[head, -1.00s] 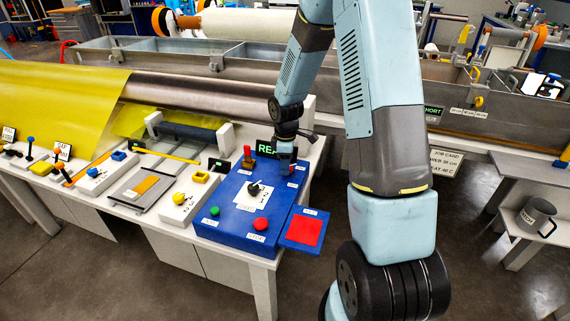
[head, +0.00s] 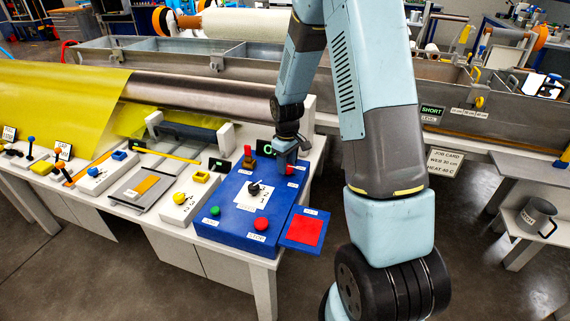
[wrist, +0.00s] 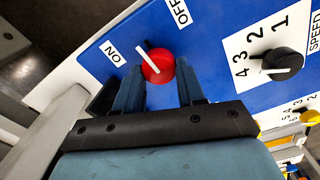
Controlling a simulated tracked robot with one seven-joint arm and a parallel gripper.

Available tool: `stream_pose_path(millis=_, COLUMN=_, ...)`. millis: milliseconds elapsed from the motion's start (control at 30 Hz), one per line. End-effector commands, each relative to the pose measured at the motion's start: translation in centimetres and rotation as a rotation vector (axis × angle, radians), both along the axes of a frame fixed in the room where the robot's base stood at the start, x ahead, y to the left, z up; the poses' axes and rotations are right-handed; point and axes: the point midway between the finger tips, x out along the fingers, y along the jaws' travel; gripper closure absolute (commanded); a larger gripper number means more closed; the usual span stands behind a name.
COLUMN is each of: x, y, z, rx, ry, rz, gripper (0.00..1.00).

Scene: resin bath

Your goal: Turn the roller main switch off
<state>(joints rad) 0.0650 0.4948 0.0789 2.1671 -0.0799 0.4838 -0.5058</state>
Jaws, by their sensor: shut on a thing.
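The roller main switch (wrist: 160,67) is a red round knob with a white pointer on the blue control panel (wrist: 82,62). In the wrist view its pointer aims up-left, between the ON label (wrist: 115,53) and the OFF label (wrist: 181,12), somewhat nearer ON. My gripper (wrist: 158,80) has one finger on each side of the knob and is shut on it. In the head view my gripper (head: 287,158) is at the back right of the blue panel, and the knob shows only partly.
A black speed knob (wrist: 283,63) with a numbered dial is to the right in the wrist view. A dark display (head: 263,148) stands behind, partly hidden.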

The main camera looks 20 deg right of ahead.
Motion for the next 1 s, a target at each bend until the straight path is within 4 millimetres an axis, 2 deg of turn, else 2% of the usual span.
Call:
stream_pose_path(millis=600, x=0.48, y=-0.39, z=0.24, rx=0.0, ry=-0.011, rz=-0.584, gripper=0.91)
stream_pose_path(millis=1000, x=0.48, y=-0.52, z=0.24, rx=0.002, ry=-0.011, rz=-0.863, gripper=0.91)
